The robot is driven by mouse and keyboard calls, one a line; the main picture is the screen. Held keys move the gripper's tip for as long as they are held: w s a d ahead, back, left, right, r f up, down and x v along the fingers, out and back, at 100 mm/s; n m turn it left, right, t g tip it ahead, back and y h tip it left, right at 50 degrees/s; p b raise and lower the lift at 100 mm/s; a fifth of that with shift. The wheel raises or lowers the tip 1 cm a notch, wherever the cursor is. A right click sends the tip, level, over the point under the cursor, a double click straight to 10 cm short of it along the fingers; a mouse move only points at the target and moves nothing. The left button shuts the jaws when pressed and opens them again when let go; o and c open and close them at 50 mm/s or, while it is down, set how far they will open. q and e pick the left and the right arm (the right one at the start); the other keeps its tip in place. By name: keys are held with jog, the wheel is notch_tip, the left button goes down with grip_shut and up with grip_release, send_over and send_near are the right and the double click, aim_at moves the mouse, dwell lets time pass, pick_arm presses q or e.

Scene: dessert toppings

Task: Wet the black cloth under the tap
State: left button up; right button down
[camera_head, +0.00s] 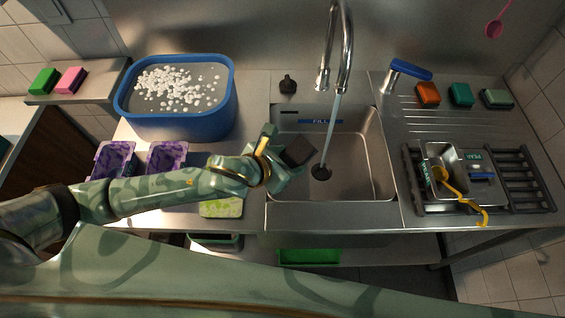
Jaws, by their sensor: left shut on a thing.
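My left gripper (278,161) reaches in from the left over the left side of the sink. It is shut on the black cloth (300,151), a small dark piece sticking out to the right of the fingers. The chrome tap (341,45) stands behind the sink (365,182). A thin stream of water (332,128) runs from it down to the dark drain (321,173). In the picture the cloth is just left of the stream and appears apart from it. My right gripper is not in view.
A blue tub (190,127) with foamy water stands left of the sink. Purple containers (166,157) and a yellow-green sponge (222,207) are near my left arm. A blue-handled lever (408,70), sponges (428,94) and a rack with a metal pan (455,158) are right.

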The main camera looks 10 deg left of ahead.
aim_at(298, 154)
pick_arm(q)
jog(key=w+d+f+b, duration=0.2)
jog(key=w+d+b, duration=0.4)
jog(key=w, duration=0.5)
jog(key=shift+f+b, duration=0.25)
jog(key=shift+b, duration=0.1)
jog(key=shift+s+a, duration=0.1)
jog(key=shift+s, duration=0.05)
jog(key=s+a+p, duration=0.2)
jog(key=s+p, duration=0.1)
jog(key=s+a+p, duration=0.1)
jog(key=s, duration=0.1)
jog(key=shift+s+r+p, duration=0.15)
jog(key=shift+s+p, duration=0.05)
jog(key=shift+p, duration=0.2)
jog(key=shift+s+a+p, duration=0.3)
jog(key=shift+s+p, duration=0.1)
jog(key=shift+s, duration=0.4)
